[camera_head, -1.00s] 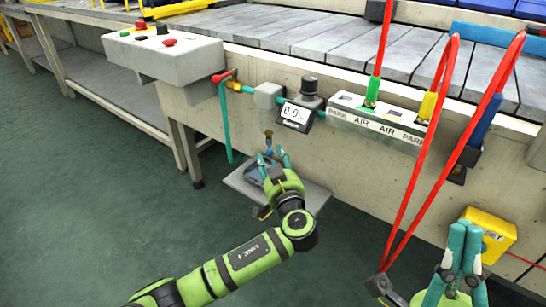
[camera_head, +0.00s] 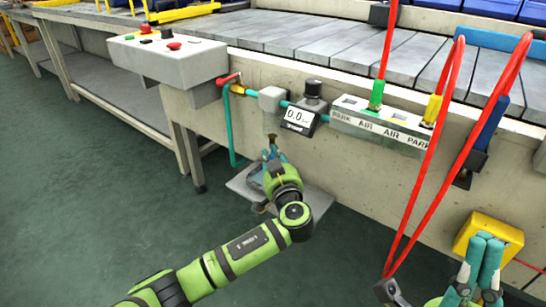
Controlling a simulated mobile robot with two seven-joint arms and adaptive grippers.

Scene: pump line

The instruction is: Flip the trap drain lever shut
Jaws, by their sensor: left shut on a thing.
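The trap (camera_head: 272,122) hangs below a grey block on the teal air line, on the side of the conveyor frame. My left gripper (camera_head: 270,153) reaches up from below and is shut at the trap's underside, around the drain lever. The fingers hide the lever, so its angle cannot be told. My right gripper (camera_head: 488,238) is at the lower right, away from the trap, with its fingers together and nothing seen between them.
A gauge reading 0.0 (camera_head: 298,118) sits right of the trap, and a red-handled valve (camera_head: 228,80) left of it. A grey floor plate (camera_head: 318,200) lies below. Red hoses (camera_head: 418,180) loop from the PARK/AIR panel (camera_head: 385,128). A yellow box (camera_head: 490,232) stands near my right gripper.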

